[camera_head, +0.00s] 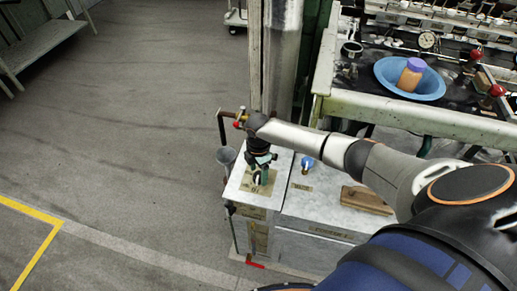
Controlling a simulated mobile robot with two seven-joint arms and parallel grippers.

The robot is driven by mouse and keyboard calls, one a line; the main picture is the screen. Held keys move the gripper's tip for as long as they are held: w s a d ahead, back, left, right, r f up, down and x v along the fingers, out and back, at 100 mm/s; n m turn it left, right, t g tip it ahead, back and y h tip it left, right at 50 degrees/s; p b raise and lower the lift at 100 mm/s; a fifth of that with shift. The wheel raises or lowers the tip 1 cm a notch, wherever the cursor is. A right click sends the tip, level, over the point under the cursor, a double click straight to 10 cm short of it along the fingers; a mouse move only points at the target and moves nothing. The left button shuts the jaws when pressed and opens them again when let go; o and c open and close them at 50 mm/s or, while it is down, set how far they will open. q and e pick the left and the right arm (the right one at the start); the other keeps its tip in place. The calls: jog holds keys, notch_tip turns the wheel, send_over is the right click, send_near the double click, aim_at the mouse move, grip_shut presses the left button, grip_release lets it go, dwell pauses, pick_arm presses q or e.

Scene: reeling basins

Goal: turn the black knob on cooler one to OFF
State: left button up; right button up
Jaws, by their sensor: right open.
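My right gripper (261,177) points down over the top of the narrow grey-white cabinet (238,193), close above a tan label plate (254,189). Its fingers are apart, on either side of a small dark and pale shape at the plate. The black knob cannot be made out clearly, as the fingers and wrist cover that spot. I cannot tell whether the fingers touch it or which way it points. The lettering on the plate is too small to read. My left gripper is not in view.
A blue knob (307,163) with its own label (302,187) sits on the wider cabinet to the right, near a wooden block (366,200). A pipe with a red handle (238,124) stands behind my wrist.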

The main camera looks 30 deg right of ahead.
aim_at(258, 174)
notch_tip(258, 174, up, 13)
jog(key=p, duration=0.1)
jog(key=shift+f+p, duration=0.2)
jog(key=shift+p, duration=0.2)
jog(key=shift+f, duration=0.1)
dwell(0.4)
jog(key=s+a+f+m+t+y+p, duration=0.1)
jog(key=s+a+f+m+t+y, duration=0.15)
jog(key=s+a+f, duration=0.35)
jog(key=s+a+f+m+t+y, duration=0.15)
jog(key=a+f+m, duration=0.25)
jog(key=a, duration=0.4)
jog(key=s+r+m+t+h+p, duration=0.1)
jog(key=s+m+t, duration=0.4)
jog(key=s+m, duration=0.3)
jog(key=s+d, duration=0.1)
jog(key=s, duration=0.2)
jog(key=shift+s+r+m+h, duration=0.25)
jog(key=shift+s+m+h, duration=0.05)
jog(key=shift+s+m, duration=0.05)
